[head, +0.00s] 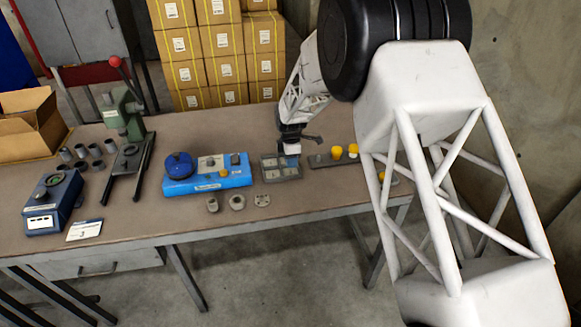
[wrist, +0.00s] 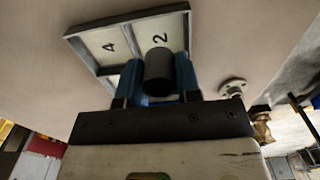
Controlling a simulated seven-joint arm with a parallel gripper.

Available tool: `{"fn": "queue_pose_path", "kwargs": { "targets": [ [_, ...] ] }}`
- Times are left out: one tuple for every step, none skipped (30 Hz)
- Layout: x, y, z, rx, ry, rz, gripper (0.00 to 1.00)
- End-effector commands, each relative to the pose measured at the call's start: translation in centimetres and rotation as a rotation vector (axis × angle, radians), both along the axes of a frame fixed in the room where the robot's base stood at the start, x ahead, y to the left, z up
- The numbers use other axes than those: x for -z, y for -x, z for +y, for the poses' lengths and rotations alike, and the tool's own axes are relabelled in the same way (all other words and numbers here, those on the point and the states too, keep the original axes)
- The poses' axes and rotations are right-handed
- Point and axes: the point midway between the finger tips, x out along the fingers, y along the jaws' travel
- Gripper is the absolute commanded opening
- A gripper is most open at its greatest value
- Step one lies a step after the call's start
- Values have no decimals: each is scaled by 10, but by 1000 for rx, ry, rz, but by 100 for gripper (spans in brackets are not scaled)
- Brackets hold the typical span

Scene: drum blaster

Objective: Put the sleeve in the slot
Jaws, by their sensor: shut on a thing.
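My gripper (wrist: 159,82) is shut on a dark grey cylindrical sleeve (wrist: 158,66), held between its two blue fingers in the wrist view. The sleeve is seen nearly end-on, in front of a grey divided tray (wrist: 84,52). The slot marked 2 (wrist: 158,38) shows just beyond the sleeve, and the slot marked 4 (wrist: 109,47) is to its left. The nearer slots are partly hidden by the fingers. In the head view my gripper (head: 291,148) is over the back right of the tray (head: 268,177). I cannot tell the sleeve's height above it.
A blue fixture (head: 207,184) is left of the tray, and a strip with yellow pieces (head: 337,153) is right. Several loose grey sleeves (head: 80,151) stand near a green press (head: 130,128).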

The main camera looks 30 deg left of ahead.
Motion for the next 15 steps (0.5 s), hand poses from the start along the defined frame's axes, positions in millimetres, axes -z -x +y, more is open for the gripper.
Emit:
{"fn": "queue_pose_path", "kwargs": {
  "targets": [
    [1, 0, 0, 0, 0, 0, 1],
    [2, 0, 0, 0, 0, 0, 1],
    [5, 0, 0, 0, 1, 1, 1],
    [7, 0, 0, 0, 1, 1, 1],
    [10, 0, 0, 0, 1, 1, 1],
    [14, 0, 0, 0, 1, 1, 1],
    [17, 0, 0, 0, 1, 1, 1],
    [20, 0, 0, 0, 1, 1, 1],
    [25, 0, 0, 0, 1, 1, 1],
    [28, 0, 0, 0, 1, 1, 1],
    [30, 0, 0, 0, 1, 1, 1],
    [32, 0, 0, 0, 1, 1, 1],
    [34, 0, 0, 0, 0, 0, 1],
    [34, 0, 0, 0, 0, 0, 1],
    [35, 0, 0, 0, 0, 0, 1]
  ]
}}
